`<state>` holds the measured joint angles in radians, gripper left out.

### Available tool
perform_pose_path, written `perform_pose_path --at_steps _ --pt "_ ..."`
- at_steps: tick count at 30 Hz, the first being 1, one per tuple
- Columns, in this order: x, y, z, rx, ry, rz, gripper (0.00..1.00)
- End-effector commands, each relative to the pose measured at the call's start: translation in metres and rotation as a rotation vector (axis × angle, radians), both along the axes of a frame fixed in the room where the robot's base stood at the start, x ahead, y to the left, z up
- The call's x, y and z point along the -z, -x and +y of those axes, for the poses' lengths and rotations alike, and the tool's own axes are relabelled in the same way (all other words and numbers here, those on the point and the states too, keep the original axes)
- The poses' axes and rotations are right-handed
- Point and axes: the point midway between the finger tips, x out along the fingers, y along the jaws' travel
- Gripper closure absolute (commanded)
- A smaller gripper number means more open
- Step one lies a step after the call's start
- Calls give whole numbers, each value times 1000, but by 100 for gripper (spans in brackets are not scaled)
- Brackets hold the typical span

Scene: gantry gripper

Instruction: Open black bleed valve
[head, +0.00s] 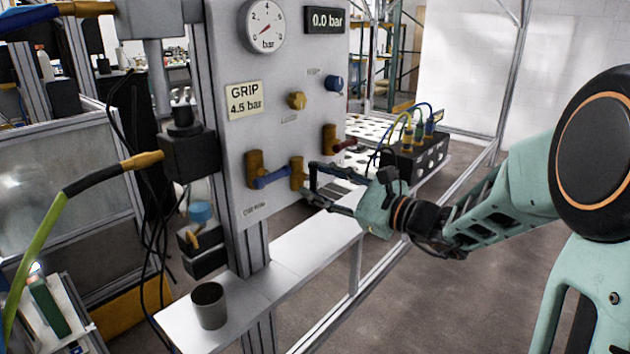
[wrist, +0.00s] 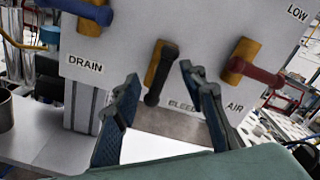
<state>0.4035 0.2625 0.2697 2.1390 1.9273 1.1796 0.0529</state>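The black bleed valve shows in the wrist view as a brass body (wrist: 152,66) with a black lever handle (wrist: 161,78). The handle hangs down, leaning slightly left in the picture. A partly hidden BLEED label sits below and right of it. My gripper (wrist: 160,72) is open, with one finger on each side of the handle and visible gaps to both. In the head view my gripper (head: 312,182) is at the lower part of the panel, beside the middle brass valve body (head: 297,172). The black handle is hard to tell from my fingers there.
The blue DRAIN handle (wrist: 70,8) is left of the bleed valve and the red AIR handle (wrist: 257,73) is right, close to my right finger. The panel (head: 270,120) has a gauge (head: 264,25) and a 0.0 bar display (head: 324,20). A grey cup (head: 209,305) stands on the shelf below.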

Motion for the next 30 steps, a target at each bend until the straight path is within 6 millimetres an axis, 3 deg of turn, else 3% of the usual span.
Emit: perform_pose_path --at_steps 9,15,30 --pt "0 41 -55 5 2 0 61" --pt "0 58 -76 3 2 -1 61" --pt "0 64 -82 -3 16 5 61"
